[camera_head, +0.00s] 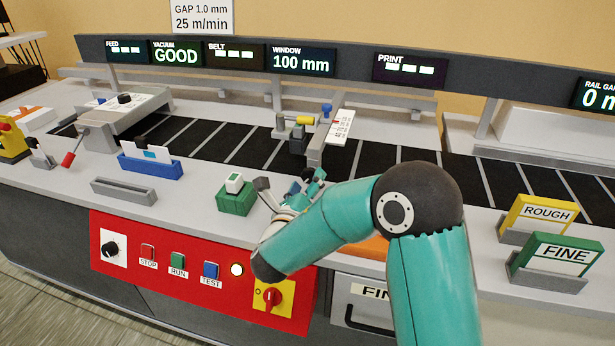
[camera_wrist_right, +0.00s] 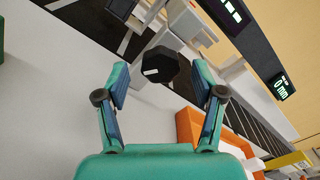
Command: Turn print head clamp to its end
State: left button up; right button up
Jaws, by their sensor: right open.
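A black eight-sided knob (camera_wrist_right: 160,66) with a white mark shows in the right wrist view, ahead of and between the fingertips of my right gripper (camera_wrist_right: 166,84). It looks like the print head clamp. The fingers are open and apart from the knob on both sides in that view. In the head view my right gripper (camera_head: 307,184) is over the front deck, below the print head bracket (camera_head: 322,140), and its own arm partly hides it. I cannot make out the knob clearly there. My left gripper is not in view.
A green block (camera_head: 237,200) with a white button stands left of my right gripper. An orange tray (camera_head: 372,247) lies partly behind my arm. The red control panel (camera_head: 205,268) is below. The ROUGH plate (camera_head: 540,213) and FINE plate (camera_head: 560,254) stand at right.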

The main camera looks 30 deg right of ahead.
jog(key=shift+x, duration=1.2)
